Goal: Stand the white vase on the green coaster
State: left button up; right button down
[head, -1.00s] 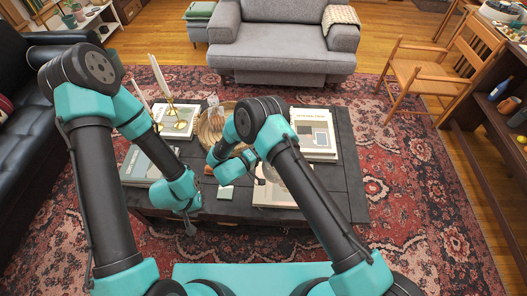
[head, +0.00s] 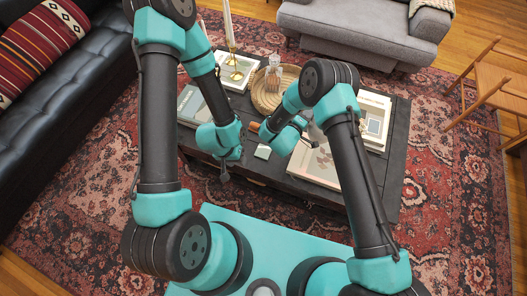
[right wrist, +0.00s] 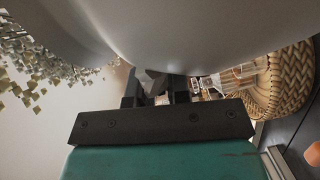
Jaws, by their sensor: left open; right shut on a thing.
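My right gripper (right wrist: 158,88) is shut on the vase; the contact is mostly hidden. In the head view this gripper is right of the coaster. My left gripper (head: 224,176) is open and empty near the table's front edge, left of the coaster.
The dark table (head: 398,150) also bears books (head: 372,118), a woven basket (head: 262,98), brass candlesticks (head: 236,68) and a small orange-brown object (head: 254,127) beside the coaster. A black sofa (head: 75,105) is at left, a grey armchair (head: 360,30) behind.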

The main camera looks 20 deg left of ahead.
jog(key=s+a+f+n+y, duration=0.2)
jog(key=s+a+n+y, duration=0.2)
jog(key=a+n+y, duration=0.8)
jog(key=s+a+n+g+y, duration=0.5)
jog(key=s+g+y, duration=0.5)
jog(key=s, duration=0.3)
jog(key=shift+s+n, duration=0.15)
jog(key=shift+n, duration=0.65)
jog(key=shift+f+n, duration=0.1)
jog(key=shift+n, duration=0.2)
jog(key=shift+f, duration=0.1)
jog(key=shift+f, duration=1.9)
